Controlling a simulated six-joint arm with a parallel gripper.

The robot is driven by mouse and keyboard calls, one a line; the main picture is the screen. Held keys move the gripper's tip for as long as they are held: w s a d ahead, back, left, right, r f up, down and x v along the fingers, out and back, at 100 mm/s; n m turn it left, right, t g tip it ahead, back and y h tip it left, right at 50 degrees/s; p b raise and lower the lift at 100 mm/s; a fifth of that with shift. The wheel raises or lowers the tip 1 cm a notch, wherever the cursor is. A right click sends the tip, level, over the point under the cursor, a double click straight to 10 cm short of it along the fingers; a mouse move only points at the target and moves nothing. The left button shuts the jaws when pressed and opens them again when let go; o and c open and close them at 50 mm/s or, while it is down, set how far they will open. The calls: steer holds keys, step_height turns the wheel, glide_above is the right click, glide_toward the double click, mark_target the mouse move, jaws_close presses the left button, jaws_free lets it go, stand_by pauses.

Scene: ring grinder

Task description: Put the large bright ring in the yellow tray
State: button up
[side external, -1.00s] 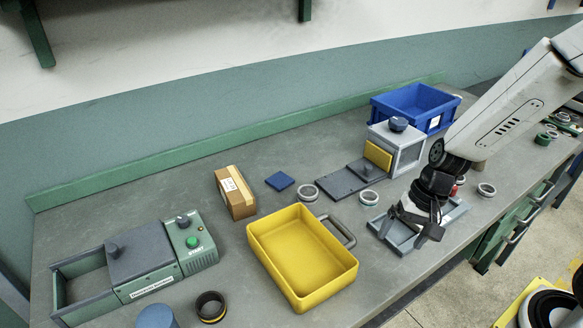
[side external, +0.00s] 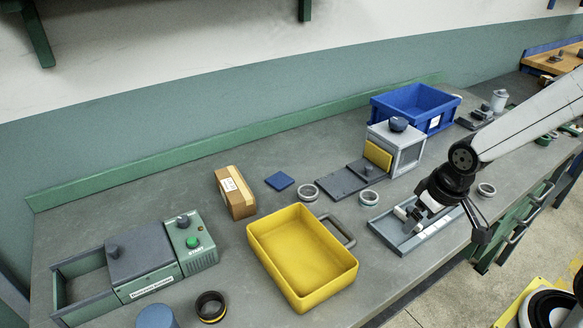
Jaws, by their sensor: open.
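The yellow tray (side external: 262,258) stands empty in the middle front of the bench. Several bright metal rings lie on the bench: one ring (side external: 308,192) behind the tray, one ring (side external: 369,198) to its right, and one ring (side external: 486,189) further right, beyond my gripper. Their sizes look close, so I cannot tell which is the largest. My gripper (side external: 443,220) is open, tilted over the low grey-blue tray (side external: 390,238), with no ring visible in it. It partly hides that tray.
A dark ring with a yellow band (side external: 210,306) lies front left near the green machine (side external: 190,245). A cardboard box (side external: 235,193), blue pad (side external: 280,181), grey plate fixture (side external: 350,180) and blue bin (side external: 410,108) stand behind. Bench is clear between yellow and grey-blue trays.

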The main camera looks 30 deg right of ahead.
steer(key=n+g, duration=0.3)
steer(key=n, duration=1.2)
glide_toward(308, 191)
steer(key=shift+s+a, duration=0.3)
steer(key=shift+s, duration=0.3)
steer(key=shift+s+a, duration=0.3)
steer(key=shift+s, duration=0.3)
steer(key=shift+f, duration=0.1)
steer(key=shift+f, duration=1.25)
steer(key=shift+f, duration=0.1)
steer(key=shift+w+f, duration=0.1)
steer(key=shift+f, duration=2.4)
